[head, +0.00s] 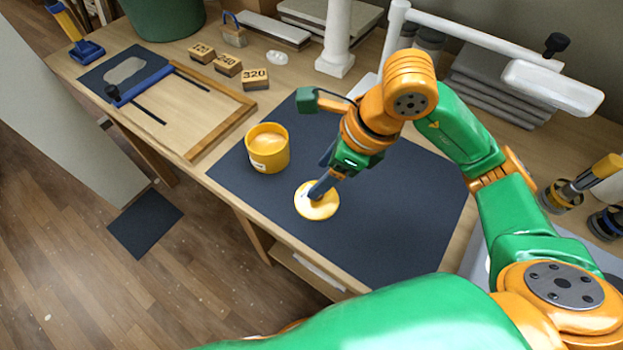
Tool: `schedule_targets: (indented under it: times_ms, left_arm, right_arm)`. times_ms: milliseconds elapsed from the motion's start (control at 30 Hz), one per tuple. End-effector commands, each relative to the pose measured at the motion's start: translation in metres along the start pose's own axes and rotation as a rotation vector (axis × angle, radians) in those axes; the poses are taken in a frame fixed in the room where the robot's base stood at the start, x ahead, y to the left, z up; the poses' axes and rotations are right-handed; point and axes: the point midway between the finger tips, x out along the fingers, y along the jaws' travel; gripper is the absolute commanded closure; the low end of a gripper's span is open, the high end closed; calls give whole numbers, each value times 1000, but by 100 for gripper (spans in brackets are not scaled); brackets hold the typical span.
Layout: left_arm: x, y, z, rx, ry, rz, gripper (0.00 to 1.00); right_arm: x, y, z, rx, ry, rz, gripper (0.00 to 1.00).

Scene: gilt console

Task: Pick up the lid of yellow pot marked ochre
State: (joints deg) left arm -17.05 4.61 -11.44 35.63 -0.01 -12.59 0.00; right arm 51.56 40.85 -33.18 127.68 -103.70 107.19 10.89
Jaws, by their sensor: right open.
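The yellow pot (267,148) stands upright and uncovered on the dark mat (400,215), with pale ochre contents and a small light label whose writing is too small to read. Its round yellow lid (309,209) lies flat on the mat, to the right of the pot and nearer to me. My right gripper (316,195) points down at the lid, its fingertips over the lid's middle and hiding part of it. It is open; whether the fingers touch the lid or its knob I cannot tell. My left gripper is not in view.
The mat's right part is clear. The table's front edge is near the lid.

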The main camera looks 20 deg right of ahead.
Motion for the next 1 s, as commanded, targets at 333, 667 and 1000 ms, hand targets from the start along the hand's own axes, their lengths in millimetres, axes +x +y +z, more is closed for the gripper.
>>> schedule_targets:
  times_ms: [333,667,1000]
  left_arm:
    - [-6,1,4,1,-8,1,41]
    - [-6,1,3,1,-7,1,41]
    - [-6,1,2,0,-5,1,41]
  right_arm:
    - [55,-6,-15,1,1,8,32]
    - [58,-6,-15,0,-1,5,61]
    - [57,-6,-15,0,-1,5,100]
